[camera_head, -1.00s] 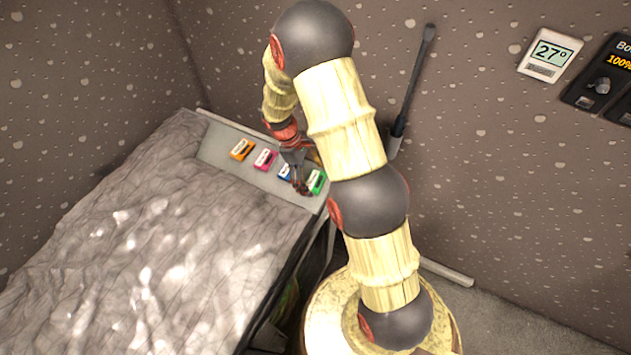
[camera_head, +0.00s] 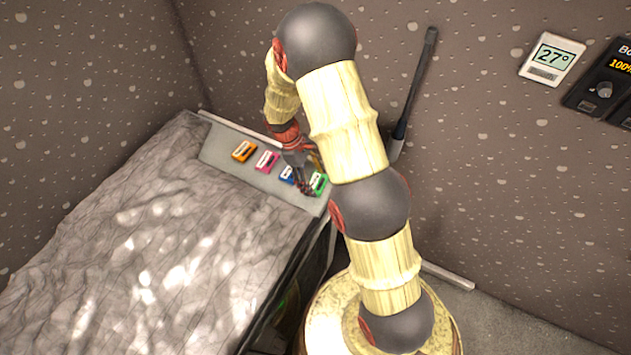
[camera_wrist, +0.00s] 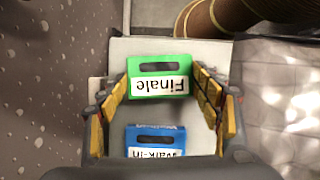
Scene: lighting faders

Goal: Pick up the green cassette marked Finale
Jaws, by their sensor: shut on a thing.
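The green cassette (camera_wrist: 158,68) has a white label reading Finale, upside down in the wrist view. It also shows at the right end of the row in the head view (camera_head: 320,182). My gripper (camera_wrist: 160,80) has its yellow-padded fingers on either side of the green cassette and is shut on it. In the head view my gripper (camera_head: 307,188) is partly hidden against the cassettes. I cannot see a clear gap between the green cassette and the grey shelf under it.
A blue cassette (camera_wrist: 155,140), its label apparently reading Walk-in, lies close beside the green one. Pink (camera_head: 267,161) and orange (camera_head: 244,151) cassettes lie further left on the grey shelf (camera_head: 222,145). A crumpled grey cover (camera_head: 130,230) lies in front.

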